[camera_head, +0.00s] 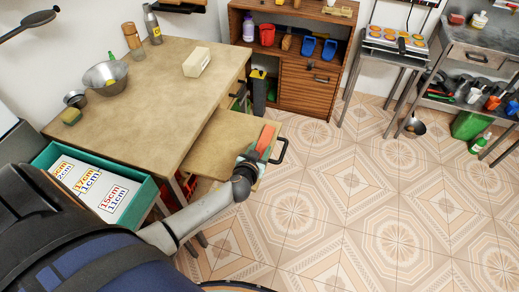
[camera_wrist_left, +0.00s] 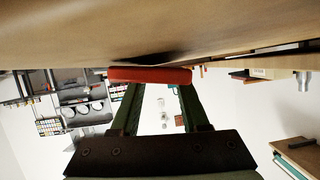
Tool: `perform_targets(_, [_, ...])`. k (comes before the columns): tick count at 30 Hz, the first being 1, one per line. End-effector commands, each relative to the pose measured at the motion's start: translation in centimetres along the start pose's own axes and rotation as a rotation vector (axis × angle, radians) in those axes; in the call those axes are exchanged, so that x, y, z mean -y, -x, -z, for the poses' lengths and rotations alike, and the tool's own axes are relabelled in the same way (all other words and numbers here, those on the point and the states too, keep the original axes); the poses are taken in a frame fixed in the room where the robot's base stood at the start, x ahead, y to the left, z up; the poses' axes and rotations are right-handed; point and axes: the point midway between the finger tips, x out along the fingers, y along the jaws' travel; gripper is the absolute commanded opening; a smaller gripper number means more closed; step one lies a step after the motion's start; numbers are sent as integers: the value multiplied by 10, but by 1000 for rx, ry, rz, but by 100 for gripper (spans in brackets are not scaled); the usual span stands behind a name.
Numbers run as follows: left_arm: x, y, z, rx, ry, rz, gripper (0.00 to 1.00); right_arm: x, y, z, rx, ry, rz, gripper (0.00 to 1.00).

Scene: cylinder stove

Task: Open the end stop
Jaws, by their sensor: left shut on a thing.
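A flat red-orange bar, which looks like the end stop (camera_head: 266,137), sits at the outer edge of the pull-out wooden board (camera_head: 222,143) below the table top. It also shows in the left wrist view (camera_wrist_left: 150,75), across the tips of the fingers and close against a wooden surface. My left gripper (camera_head: 254,158) reaches it from the near side and is shut on it. The wrist view shows the two green fingers (camera_wrist_left: 158,90) meeting the bar. A black handle (camera_head: 283,152) sticks out beside the bar. The gripper partly hides the board's edge. My right gripper is not in view.
The wooden table (camera_head: 150,80) holds metal bowls, a sponge and a pale block (camera_head: 196,62). A teal drawer (camera_head: 100,185) with labelled cards stands open at the near left. A wooden cabinet (camera_head: 310,85) is at the back. The tiled floor (camera_head: 340,190) to the right is clear.

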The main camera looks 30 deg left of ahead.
Motion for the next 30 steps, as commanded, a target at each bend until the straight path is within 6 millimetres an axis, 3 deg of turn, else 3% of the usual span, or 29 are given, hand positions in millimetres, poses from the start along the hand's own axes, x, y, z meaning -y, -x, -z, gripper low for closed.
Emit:
perform_targets(11, [0,0,1,0,-36,15,0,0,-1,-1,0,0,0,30])
perform_targets(12, [0,0,1,0,-36,15,47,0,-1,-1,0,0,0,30])
perform_targets(20, [0,0,1,0,-35,15,75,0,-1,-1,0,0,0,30])
perform_targets(30, [-1,4,0,1,-35,14,75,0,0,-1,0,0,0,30])
